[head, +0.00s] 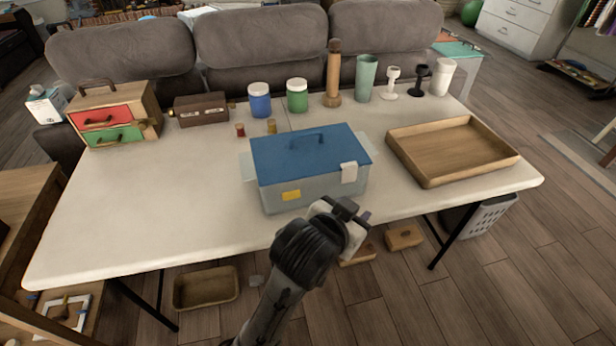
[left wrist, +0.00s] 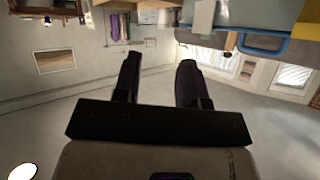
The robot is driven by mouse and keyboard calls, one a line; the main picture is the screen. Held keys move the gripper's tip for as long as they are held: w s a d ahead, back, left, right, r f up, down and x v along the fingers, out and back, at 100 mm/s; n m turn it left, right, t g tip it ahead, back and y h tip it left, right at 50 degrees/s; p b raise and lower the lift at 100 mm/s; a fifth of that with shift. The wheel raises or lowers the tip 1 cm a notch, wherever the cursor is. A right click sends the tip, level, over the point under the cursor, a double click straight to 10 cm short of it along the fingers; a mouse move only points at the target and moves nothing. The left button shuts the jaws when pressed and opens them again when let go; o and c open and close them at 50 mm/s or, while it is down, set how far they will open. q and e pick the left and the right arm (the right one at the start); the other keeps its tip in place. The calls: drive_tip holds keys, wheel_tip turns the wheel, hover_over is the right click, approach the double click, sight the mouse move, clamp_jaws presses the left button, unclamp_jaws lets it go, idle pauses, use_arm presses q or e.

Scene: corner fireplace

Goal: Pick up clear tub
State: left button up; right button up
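The clear tub (head: 262,193) stands on the table in the head view. Its body is pale and see-through, with a blue lid, a blue handle on top, a white latch and a yellow label on the front. My left gripper (head: 352,212) is in front of the tub's near right corner, apart from it as far as I can see. In the left wrist view its two fingers (left wrist: 158,75) are apart with nothing between them. The tub's grey side (left wrist: 255,14) and blue edging show at that view's upper right, upside down. My right gripper is in neither view.
A wooden tray (head: 452,152) lies right of the tub on the white table (head: 130,215). A drawer box (head: 115,115) is at left. The table's left front is clear.

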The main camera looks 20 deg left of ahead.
use_arm(q)
drive_tip(key=w+d+r+m+t+y+b, duration=0.1)
drive_tip(key=w+d+r+m+y+b, duration=0.25)
drive_tip(key=w+d, duration=0.8)
drive_tip(key=m+y+p, duration=0.2)
drive_tip(key=y, duration=0.8)
approach(377, 154)
drive_tip(key=shift+m+t+y, duration=0.25)
drive_tip(key=shift+t+y, duration=0.15)
drive_tip(key=shift+y, duration=0.05)
drive_tip(key=b+x, duration=0.2)
drive_tip(key=x, duration=0.1)
drive_tip(key=b+x, duration=0.3)
drive_tip(key=f+b+x, duration=0.1)
drive_tip(key=b+x, duration=0.2)
drive_tip(key=x, duration=0.1)
drive_tip(key=shift+w, duration=0.1)
